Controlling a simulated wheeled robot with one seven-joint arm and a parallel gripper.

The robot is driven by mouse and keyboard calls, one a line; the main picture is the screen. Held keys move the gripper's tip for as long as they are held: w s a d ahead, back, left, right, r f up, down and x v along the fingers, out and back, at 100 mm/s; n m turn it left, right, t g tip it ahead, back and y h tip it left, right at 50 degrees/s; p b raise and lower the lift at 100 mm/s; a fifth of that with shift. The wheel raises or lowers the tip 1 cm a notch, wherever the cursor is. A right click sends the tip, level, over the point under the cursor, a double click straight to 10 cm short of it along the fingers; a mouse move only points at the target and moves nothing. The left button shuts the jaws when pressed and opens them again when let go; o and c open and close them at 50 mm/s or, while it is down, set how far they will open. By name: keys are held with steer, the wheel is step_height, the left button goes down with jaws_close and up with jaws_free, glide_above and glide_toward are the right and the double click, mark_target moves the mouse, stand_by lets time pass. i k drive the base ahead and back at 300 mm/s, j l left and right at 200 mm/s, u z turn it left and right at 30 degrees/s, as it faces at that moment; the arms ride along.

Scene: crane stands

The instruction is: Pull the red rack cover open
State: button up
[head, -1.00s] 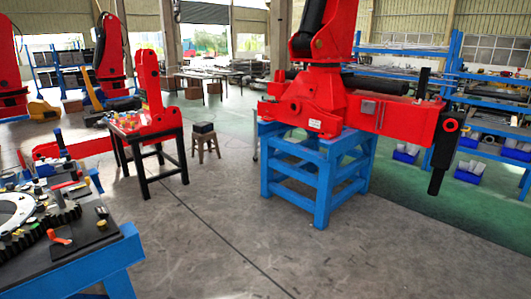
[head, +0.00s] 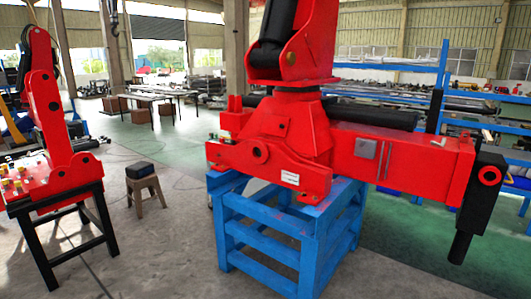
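I cannot make out a red rack cover for certain in the head view. The large red thing is a crane body (head: 280,140) with a long red beam (head: 400,160) reaching right. It sits on a blue steel stand (head: 285,235). A small grey plate (head: 367,148) is on the beam's side. Blue shelving racks (head: 470,105) stand behind at the right, partly hidden by the beam. My gripper is not in view.
A black table (head: 75,215) with a red crane part (head: 48,125) stands at the left. A wooden stool (head: 146,192) with a dark box on it is between table and stand. A black outrigger leg (head: 482,200) hangs at the beam's right end.

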mark_target(272, 124)
steer(key=i+l, duration=0.25)
steer(key=i, duration=0.25)
steer(key=i+l+u, duration=0.15)
steer(key=i, duration=0.4)
steer(key=l, duration=0.1)
